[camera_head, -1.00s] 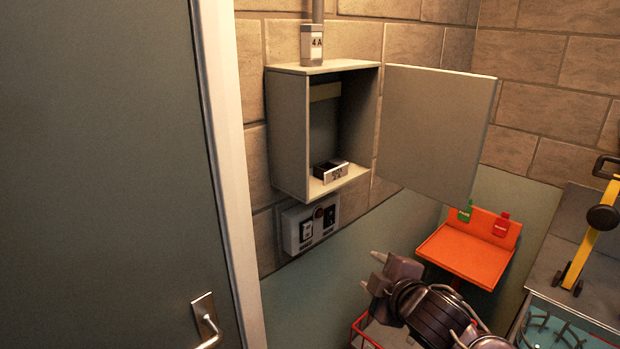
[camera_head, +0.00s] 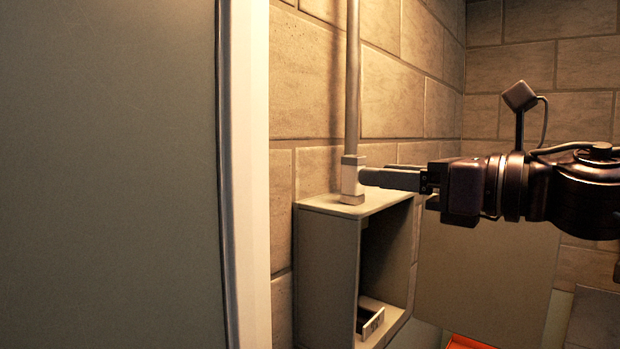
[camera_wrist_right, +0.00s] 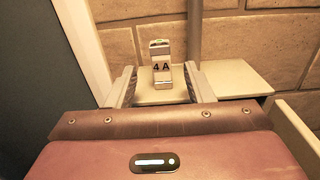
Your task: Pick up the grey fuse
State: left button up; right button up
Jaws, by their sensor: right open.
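The grey fuse (camera_head: 352,181), a small upright block, stands on top of the grey wall box (camera_head: 328,262). In the right wrist view my right gripper (camera_wrist_right: 158,70) is open, with one finger on each side of the fuse in the picture. I cannot tell whether either finger touches it. My left gripper is not in view.
A vertical pipe (camera_head: 353,75) rises behind the fuse, close to it. The box's open door (camera_head: 480,275) hangs below my right arm. A dark item with a pale label (camera_head: 371,322) lies inside the box. A large door (camera_head: 110,170) fills the left side.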

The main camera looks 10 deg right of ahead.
aim_at(354, 160)
jog(key=w+a+r+p, duration=0.1)
jog(key=p, duration=0.2)
jog(key=shift+w+a, duration=0.1)
jog(key=shift+w, duration=0.25)
jog(key=p+x, duration=0.1)
jog(key=x, duration=0.2)
jog(key=shift+w+a+f, duration=0.25)
jog(key=shift+w, duration=0.05)
jog(key=shift+c, duration=1.7)
grip_shut()
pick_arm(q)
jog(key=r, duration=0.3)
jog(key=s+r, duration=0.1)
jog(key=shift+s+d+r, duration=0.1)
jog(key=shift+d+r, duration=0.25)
